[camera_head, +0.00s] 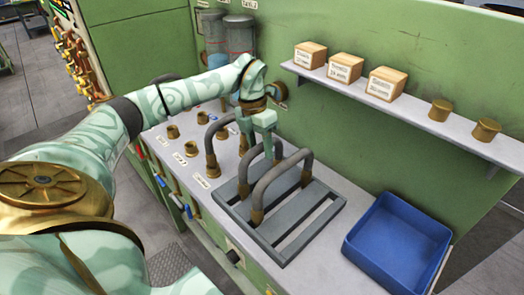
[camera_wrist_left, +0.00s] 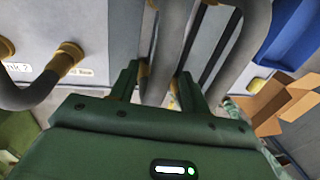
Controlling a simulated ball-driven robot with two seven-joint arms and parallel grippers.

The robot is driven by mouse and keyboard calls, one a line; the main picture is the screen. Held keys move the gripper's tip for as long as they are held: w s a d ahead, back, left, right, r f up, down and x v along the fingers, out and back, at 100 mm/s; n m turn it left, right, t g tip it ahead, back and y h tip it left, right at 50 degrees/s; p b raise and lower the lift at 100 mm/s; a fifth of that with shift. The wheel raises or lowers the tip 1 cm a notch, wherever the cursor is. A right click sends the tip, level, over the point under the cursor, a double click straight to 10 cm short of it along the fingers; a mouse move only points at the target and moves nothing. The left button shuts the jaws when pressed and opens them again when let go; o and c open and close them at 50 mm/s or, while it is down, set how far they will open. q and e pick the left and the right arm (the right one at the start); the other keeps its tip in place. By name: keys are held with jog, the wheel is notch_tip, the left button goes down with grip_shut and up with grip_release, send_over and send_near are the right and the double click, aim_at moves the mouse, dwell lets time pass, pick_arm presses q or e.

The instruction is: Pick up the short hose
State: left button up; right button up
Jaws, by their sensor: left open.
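Two grey hoses with brass ends stand arched on the grey slatted rack (camera_head: 273,236). The near hose (camera_head: 276,172) looks larger; the far hose (camera_head: 258,155), which looks like the short one, is partly hidden behind my left gripper (camera_head: 257,146). My left gripper is open and points down over the far hose. In the left wrist view, a grey hose (camera_wrist_left: 166,45) runs between the open fingers (camera_wrist_left: 157,74), with no visible grip on it. A third grey hose (camera_head: 211,135) is arched beside the rack, on the counter. My right gripper is not in view.
A blue bin (camera_head: 398,240) stands right of the rack. Several brass fittings (camera_head: 191,148) sit on the counter at left. A shelf (camera_head: 420,112) on the green wall holds wooden boxes (camera_head: 345,67) and brass caps (camera_head: 440,109). Grey cylinders (camera_head: 239,36) stand behind.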

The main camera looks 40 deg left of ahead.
pick_arm(q)
jog(key=shift+d+f, duration=0.1)
jog(key=shift+f, duration=0.55)
grip_shut()
jog(key=shift+r, duration=0.15)
